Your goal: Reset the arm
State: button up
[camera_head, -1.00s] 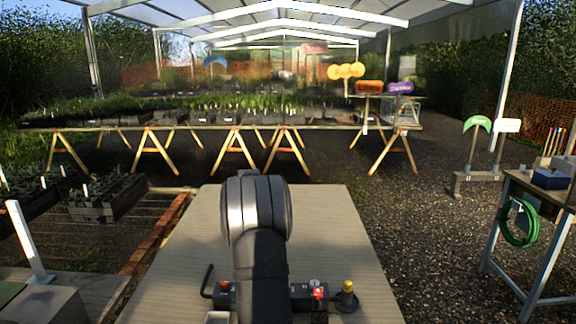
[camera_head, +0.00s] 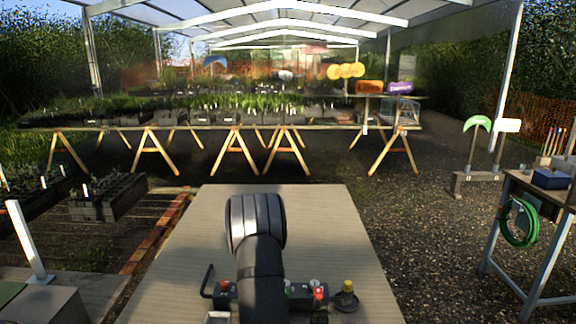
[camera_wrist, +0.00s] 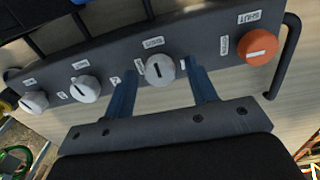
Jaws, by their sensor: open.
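A dark control panel (camera_wrist: 215,42) lies across the wrist view. It carries an orange-red button (camera_wrist: 257,46) at the right and a row of grey-white knobs, each with a dark pointer line. My gripper (camera_wrist: 158,72) is open, with its two blue fingers apart on either side of the middle knob (camera_wrist: 160,70). I cannot tell whether the fingers touch the knob or the panel. In the head view the panel (camera_head: 299,296) sits at the near end of the board, partly behind my arm. My gripper is hidden there.
A black bent handle (camera_head: 207,281) stands at the panel's left end, and a yellow-topped part (camera_head: 347,287) at its right. The tan board (camera_head: 330,225) beyond is clear. A bench with a green hose (camera_head: 519,224) stands right. Plant tables (camera_head: 215,127) stand far back.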

jog(key=n, duration=0.7)
jog(key=shift+n, duration=0.4)
jog(key=n, duration=0.7)
dwell(1.4)
